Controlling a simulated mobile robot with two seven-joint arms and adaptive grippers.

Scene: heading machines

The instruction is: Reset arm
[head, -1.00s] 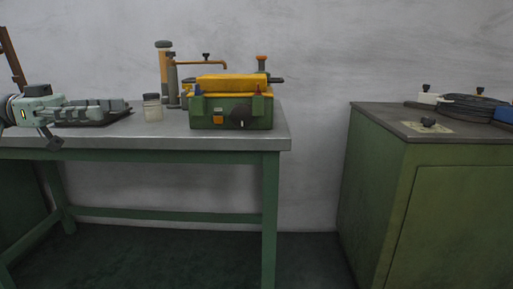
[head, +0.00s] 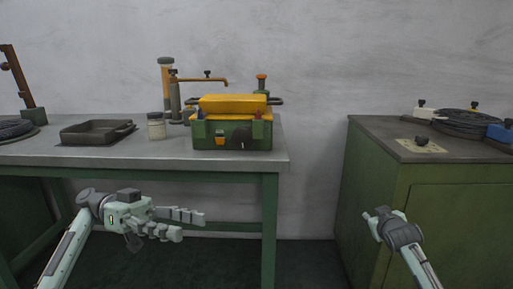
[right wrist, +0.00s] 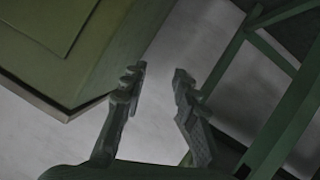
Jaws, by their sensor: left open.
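My left gripper (head: 190,224) is in the lower left of the head view, in front of and below the table's front edge. Its fingers point right, are apart and hold nothing. My right gripper (head: 375,220) is at the lower right of the head view, in front of the green cabinet. In the right wrist view its two fingers (right wrist: 160,85) stand apart with nothing between them. Neither gripper touches anything that I can see.
The metal-topped table (head: 200,160) carries a green and yellow machine (head: 232,132), a jar (head: 156,127) and a dark tray (head: 97,132). The green cabinet (head: 450,215) stands right, with a black coil (head: 465,122) on top. A gap lies between table and cabinet.

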